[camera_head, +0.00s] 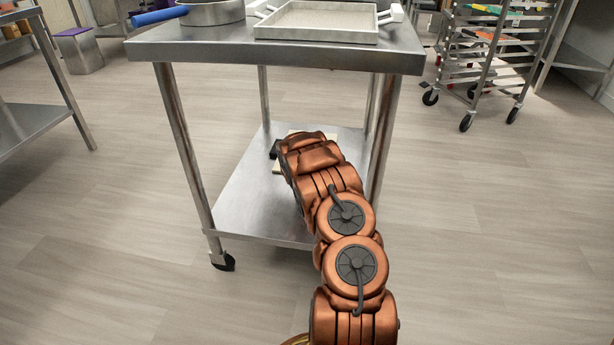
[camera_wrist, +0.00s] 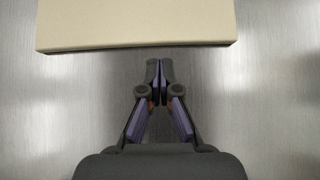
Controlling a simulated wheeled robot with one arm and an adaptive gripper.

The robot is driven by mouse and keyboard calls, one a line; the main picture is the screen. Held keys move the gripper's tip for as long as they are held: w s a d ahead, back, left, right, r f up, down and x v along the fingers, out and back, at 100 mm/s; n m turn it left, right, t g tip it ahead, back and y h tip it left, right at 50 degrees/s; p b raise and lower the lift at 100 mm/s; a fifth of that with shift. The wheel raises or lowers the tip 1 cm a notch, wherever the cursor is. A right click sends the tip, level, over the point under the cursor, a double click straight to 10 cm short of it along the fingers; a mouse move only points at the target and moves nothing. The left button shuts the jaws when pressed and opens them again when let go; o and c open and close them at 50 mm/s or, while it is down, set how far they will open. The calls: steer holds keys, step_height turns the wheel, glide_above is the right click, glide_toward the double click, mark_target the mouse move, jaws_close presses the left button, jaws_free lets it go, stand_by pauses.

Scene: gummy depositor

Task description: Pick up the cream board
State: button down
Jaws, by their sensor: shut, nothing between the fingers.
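The cream board (camera_wrist: 135,22) lies flat on a metal surface at the top of the wrist view, its near edge facing my gripper. My gripper (camera_wrist: 160,68) is shut and empty, with its fingertips just short of that near edge in the picture. I cannot tell how high the fingertips are above the surface. In the head view a small part of the cream board (camera_head: 277,168) shows beside my arm on the lower shelf (camera_head: 256,205) of the steel table. My arm hides most of the board there.
The table's top (camera_head: 220,42) is above the shelf and carries a pan (camera_head: 212,12) with a blue handle and a white-rimmed tray (camera_head: 315,32). Table legs stand at both sides of my arm. A wheeled rack (camera_head: 490,60) stands at the right. Open floor surrounds the table.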

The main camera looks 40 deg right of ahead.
steer(key=shift+w+d, duration=0.4)
steer(key=shift+w, duration=0.05)
steer(key=shift+d+p, duration=0.3)
steer(key=shift+w+r, duration=0.1)
steer(key=shift+w, duration=0.05)
